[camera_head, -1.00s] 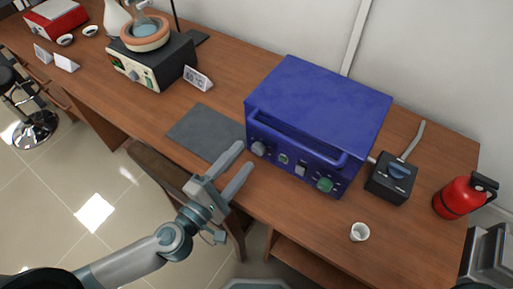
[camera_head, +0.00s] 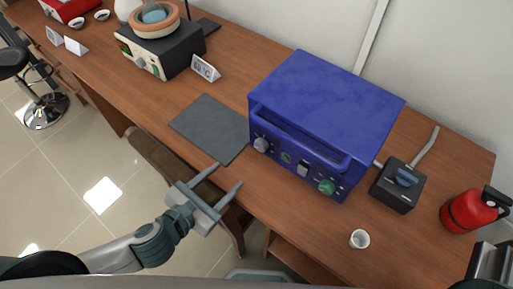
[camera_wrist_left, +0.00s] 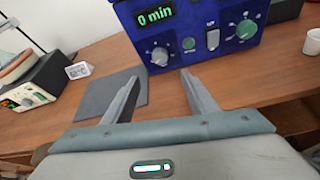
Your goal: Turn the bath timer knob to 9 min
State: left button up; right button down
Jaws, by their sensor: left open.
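The blue box unit (camera_head: 325,110) stands on the bench, with a front handle and a row of controls. In the left wrist view its green display (camera_wrist_left: 155,16) reads "0 min". Below the display is a grey dial knob (camera_wrist_left: 160,56), which also shows in the head view (camera_head: 261,145). A green knob (camera_wrist_left: 246,30) sits at the right end of the panel. My left gripper (camera_head: 229,174) is open and empty, in front of and below the grey knob, apart from it. In the left wrist view its fingers (camera_wrist_left: 159,78) point towards the panel. My right gripper is not seen.
A dark mat (camera_head: 211,128) lies left of the blue unit. A black control box (camera_head: 398,185), a white cup (camera_head: 359,239) and a red canister (camera_head: 470,212) stand to the right. A heater with a bowl (camera_head: 160,48) stands farther left.

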aim_at(259, 147)
pick_arm(q)
jog(key=p+x, duration=0.3)
jog(key=x, duration=1.4)
jog(key=shift+w, duration=0.1)
jog(key=c, duration=1.1)
jog(key=shift+d+r+p, duration=0.1)
jog(key=shift+p, duration=0.35)
